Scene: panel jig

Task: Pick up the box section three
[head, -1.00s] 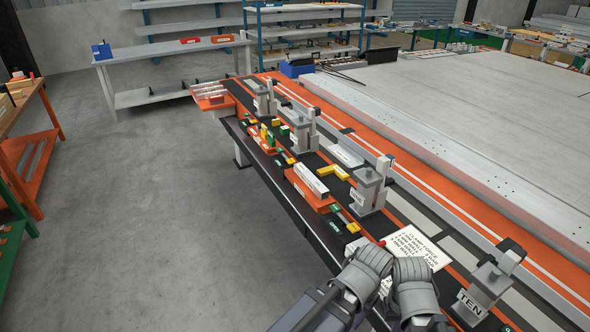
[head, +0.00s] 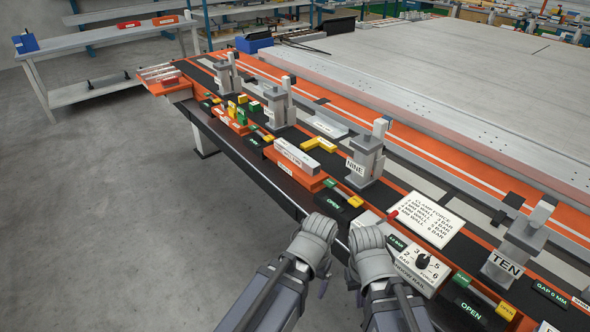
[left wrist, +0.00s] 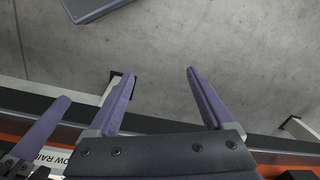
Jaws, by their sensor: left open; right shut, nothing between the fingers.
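A pale box-shaped bar lies with another on an orange block (head: 298,177) on the near side of the jig. Several pale bars also lie in the orange tray (head: 172,88) at the jig's far left end. I cannot read which of these is box section three. My right gripper (head: 360,296) is shut and empty, at the jig's near edge beside the control box. My left gripper is just left of it in the head view. In the left wrist view it (left wrist: 160,72) is open and empty, with floor behind its fingers.
The control box (head: 428,280) with a dial is right of my grippers. Clamps NINE (head: 364,165) and TEN (head: 512,250) stand on the jig, beside a clamp force card (head: 428,219). A yellow angle piece (head: 319,145) lies near the block. Floor at left is clear.

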